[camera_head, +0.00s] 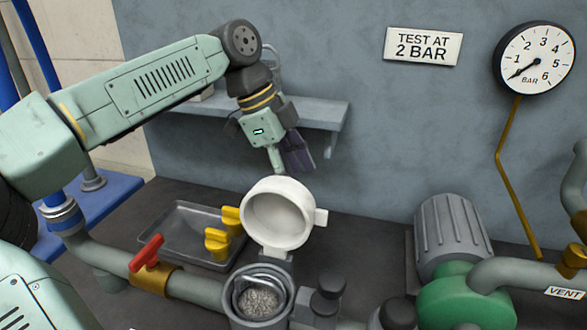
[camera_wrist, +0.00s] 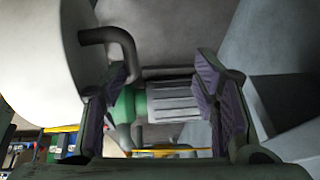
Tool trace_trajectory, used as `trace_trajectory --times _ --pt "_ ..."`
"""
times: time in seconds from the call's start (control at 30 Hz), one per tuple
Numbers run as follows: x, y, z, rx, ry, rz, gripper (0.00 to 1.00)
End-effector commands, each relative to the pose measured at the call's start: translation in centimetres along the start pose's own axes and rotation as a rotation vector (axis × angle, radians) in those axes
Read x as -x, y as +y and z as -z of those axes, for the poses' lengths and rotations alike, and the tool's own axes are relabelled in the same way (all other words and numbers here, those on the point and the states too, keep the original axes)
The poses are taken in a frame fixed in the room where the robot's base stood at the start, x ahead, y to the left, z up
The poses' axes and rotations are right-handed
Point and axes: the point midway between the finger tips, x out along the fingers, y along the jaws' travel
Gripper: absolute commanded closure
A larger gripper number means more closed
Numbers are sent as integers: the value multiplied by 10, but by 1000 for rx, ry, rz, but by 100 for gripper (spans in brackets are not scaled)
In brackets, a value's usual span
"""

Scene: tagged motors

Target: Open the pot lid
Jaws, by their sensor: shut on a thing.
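The white pot lid (camera_head: 277,219) stands tipped up behind the pot (camera_head: 258,297), its hollow inner side facing the head camera. The pot's mouth is uncovered and shows a wire handle and grey mesh-like contents. My gripper (camera_head: 290,158) is above and behind the lid, its tips partly hidden. In the wrist view, the lid fills the upper left and its dark bent handle (camera_wrist: 122,45) reaches to the left finger. My gripper (camera_wrist: 165,98) is shut on this handle, with its purple pads apart; the exact contact is unclear.
A red handle (camera_head: 146,253) sits on the pipe. A green pump (camera_head: 465,297) with a grey motor (camera_head: 450,235) stands right. A shelf (camera_head: 310,108) is behind my arm.

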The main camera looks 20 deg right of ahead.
Motion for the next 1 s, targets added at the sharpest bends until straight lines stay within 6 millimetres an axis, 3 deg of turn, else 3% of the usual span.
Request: trace_trajectory --times 0.03,0.07,0.4,0.6,0.8,1.0 --pt "-20 4 -9 -7 -10 -20 69" --pt "-14 4 -9 -7 -10 -18 70" --pt "73 6 -2 -4 -6 12 70" --pt "110 8 3 -7 -1 19 70" --pt "126 9 4 -5 -1 23 70" --pt "128 10 4 -5 -2 21 70"
